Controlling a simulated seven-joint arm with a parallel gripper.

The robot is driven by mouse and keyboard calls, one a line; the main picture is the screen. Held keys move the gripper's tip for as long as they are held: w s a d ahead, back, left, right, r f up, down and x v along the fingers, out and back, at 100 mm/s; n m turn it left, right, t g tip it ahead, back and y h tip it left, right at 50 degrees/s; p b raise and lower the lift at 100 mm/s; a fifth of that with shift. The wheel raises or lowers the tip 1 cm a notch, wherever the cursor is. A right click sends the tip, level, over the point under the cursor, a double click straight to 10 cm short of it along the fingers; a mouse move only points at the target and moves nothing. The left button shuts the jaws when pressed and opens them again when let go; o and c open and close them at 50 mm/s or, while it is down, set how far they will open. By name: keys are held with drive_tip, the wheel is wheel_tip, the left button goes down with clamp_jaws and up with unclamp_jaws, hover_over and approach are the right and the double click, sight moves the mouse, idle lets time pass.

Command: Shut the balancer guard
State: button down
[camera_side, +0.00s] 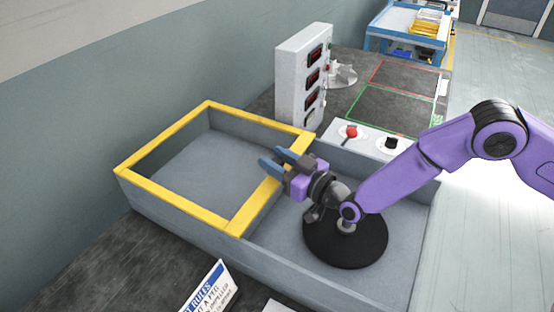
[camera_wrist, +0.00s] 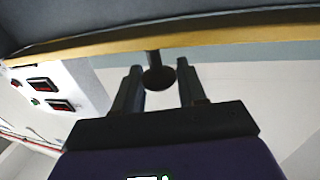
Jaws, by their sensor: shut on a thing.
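The balancer guard, a yellow-edged frame (camera_side: 187,204), lies over the left part of the grey bin (camera_side: 330,286) in the side view. The bin's right part is uncovered and a black round disc (camera_side: 345,240) shows in it. My gripper (camera_side: 279,160) is at the guard's right-hand yellow bar, with its blue fingers over that bar. In the wrist view, a dark round knob (camera_wrist: 159,78) on a short stem sits between the fingertips (camera_wrist: 159,68), just below the yellow bar (camera_wrist: 215,36). My gripper is shut on this knob. The side view hides the knob behind the gripper.
A grey control box (camera_side: 303,75) with red displays stands behind the bin. Red and green outlined areas lie beyond. A rules sign (camera_side: 210,290) stands in front.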

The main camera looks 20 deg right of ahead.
drive_tip(key=w+d+v, duration=0.1)
drive_tip(key=v, duration=0.8)
drive_tip(key=w+d+v, duration=0.1)
drive_tip(key=d+v, duration=0.1)
drive_tip(key=v, duration=0.8)
drive_tip(key=shift+d, duration=0.4)
drive_tip(key=shift+w, duration=0.1)
drive_tip(key=c, duration=0.8)
unclamp_jaws()
drive_tip(key=shift+o, duration=0.2)
